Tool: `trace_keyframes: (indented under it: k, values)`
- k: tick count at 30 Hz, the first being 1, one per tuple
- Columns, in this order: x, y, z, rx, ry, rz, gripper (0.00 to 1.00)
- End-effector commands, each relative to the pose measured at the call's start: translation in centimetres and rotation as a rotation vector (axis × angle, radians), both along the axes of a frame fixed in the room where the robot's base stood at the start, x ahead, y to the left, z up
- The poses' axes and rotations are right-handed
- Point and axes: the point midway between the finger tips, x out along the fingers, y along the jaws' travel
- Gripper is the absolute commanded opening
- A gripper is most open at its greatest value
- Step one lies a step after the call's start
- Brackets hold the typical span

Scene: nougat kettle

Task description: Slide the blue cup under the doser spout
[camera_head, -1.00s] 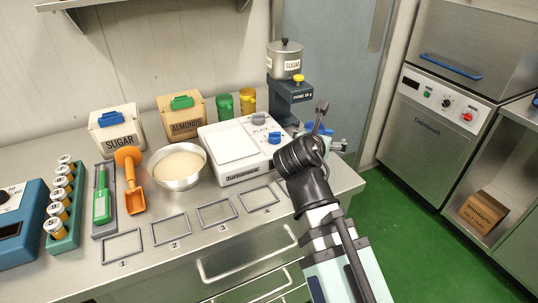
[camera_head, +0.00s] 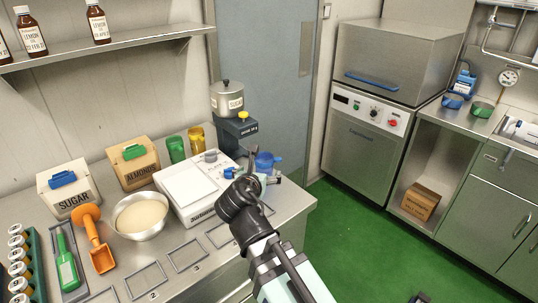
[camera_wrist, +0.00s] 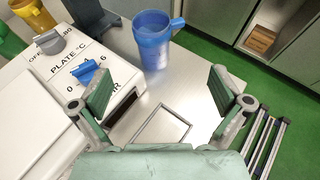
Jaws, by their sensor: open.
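The blue cup (camera_wrist: 152,42) stands upright on the steel counter in the wrist view, its handle to the right. In the head view the blue cup (camera_head: 264,163) is partly hidden behind my gripper. My gripper (camera_wrist: 160,90) is open and empty, with its fingers apart on the near side of the cup, not around it. The doser (camera_head: 236,128), with a sugar pot on top, stands at the back of the counter, left of and behind the cup. In the wrist view only its dark base (camera_wrist: 92,14) shows; its spout is not clearly visible.
The white hot plate (camera_head: 190,186) with a blue knob (camera_wrist: 84,72) is close to my left finger. An outlined frame (camera_wrist: 162,130) lies on the counter below my gripper. Green and yellow jars (camera_head: 176,149) stand left of the doser.

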Motion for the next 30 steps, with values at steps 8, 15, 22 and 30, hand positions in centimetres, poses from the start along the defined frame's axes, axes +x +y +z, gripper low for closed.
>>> trace_keyframes:
  k: [8, 15, 22, 30]
  values:
    - [0.5, -0.1, 0.3, -0.002, 0.001, 0.001, 1.00]
    - [0.8, -0.3, 0.1, -0.001, 0.003, 0.004, 1.00]
    - [0.9, -0.4, -0.2, -0.001, 0.008, 0.012, 1.00]
    - [5.3, -0.8, -2.4, 0.001, 0.009, 0.011, 1.00]
